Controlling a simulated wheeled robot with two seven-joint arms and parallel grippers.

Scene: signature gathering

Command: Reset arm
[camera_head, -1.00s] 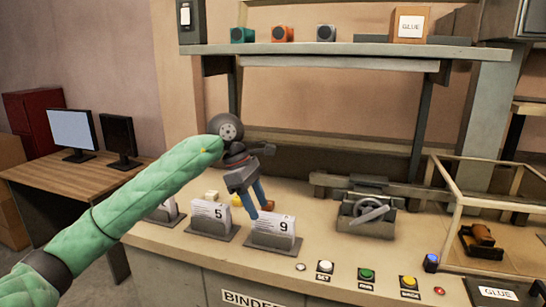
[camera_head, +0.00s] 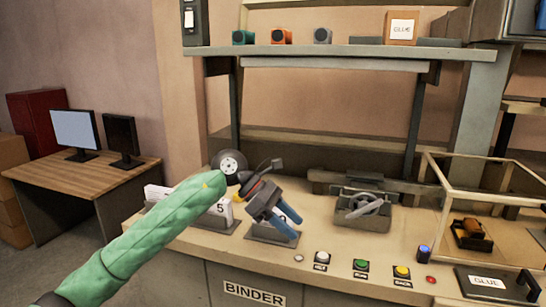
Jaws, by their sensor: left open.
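My left gripper (camera_head: 280,219) comes in on a green-sleeved arm from the lower left. Its two blue fingers are apart and nothing shows between them. It is in front of the card holder that stands on the bench, and hides most of that holder's card. A card marked 5 (camera_head: 219,208) stands in its holder just left of the gripper, partly hidden by my arm. Another white card (camera_head: 155,192) shows further left behind the arm. My right gripper is not in view.
A grey clamp-like device (camera_head: 364,208) sits on the bench (camera_head: 320,284) to the right. White, green and yellow buttons (camera_head: 361,265) line the front edge. A glass-sided frame (camera_head: 478,190) and a GLUE plate (camera_head: 486,282) are at the right. A shelf (camera_head: 340,53) spans above. A desk with monitors (camera_head: 75,130) stands left.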

